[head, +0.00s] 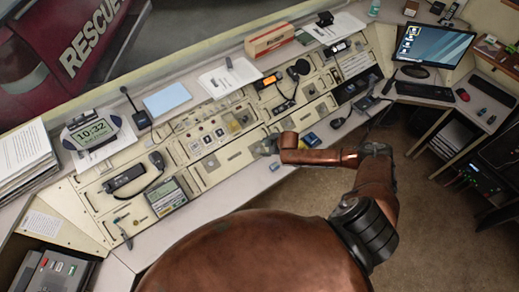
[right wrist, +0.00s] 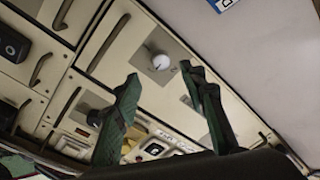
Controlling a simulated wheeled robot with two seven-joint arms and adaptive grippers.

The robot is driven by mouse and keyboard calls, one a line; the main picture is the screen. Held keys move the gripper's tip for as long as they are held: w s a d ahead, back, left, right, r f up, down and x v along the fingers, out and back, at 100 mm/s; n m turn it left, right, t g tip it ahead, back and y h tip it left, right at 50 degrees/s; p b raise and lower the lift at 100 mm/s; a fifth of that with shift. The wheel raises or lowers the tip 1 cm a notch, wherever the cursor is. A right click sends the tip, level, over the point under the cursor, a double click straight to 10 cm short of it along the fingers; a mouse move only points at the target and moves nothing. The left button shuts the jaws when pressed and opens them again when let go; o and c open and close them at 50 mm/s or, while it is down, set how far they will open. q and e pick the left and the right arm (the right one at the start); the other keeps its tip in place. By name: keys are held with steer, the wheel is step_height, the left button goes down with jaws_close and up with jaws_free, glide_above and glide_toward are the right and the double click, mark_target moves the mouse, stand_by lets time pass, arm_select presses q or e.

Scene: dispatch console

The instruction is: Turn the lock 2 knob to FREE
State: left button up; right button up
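In the right wrist view a round pale knob (right wrist: 159,61) sits on a grey plate (right wrist: 178,50) in the cream console panel. A darker knob (right wrist: 86,108) on another grey plate is farther left. I cannot read any label, so I cannot tell which is the lock 2 knob. My right gripper (right wrist: 160,76) is open, its two green-black fingers apart, with the pale knob showing in the gap beyond the tips. No contact shows. In the head view my right gripper (head: 266,147) is over the front of the console and hides part of the panel. My left gripper is out of view.
Dark drawer-type handles (right wrist: 101,40) stand out from the panel around the knob. In the head view a blue item (head: 310,139) lies on the front ledge near my right arm. A handset (head: 124,178) and a monitor (head: 431,46) are farther off.

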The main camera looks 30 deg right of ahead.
mark_target(258, 149)
steer(key=x, duration=0.6)
steer(key=shift+w+a+f, duration=0.1)
steer(key=shift+w+f, duration=0.1)
steer(key=shift+f, duration=0.1)
steer(key=shift+c, duration=0.5)
jaws_close()
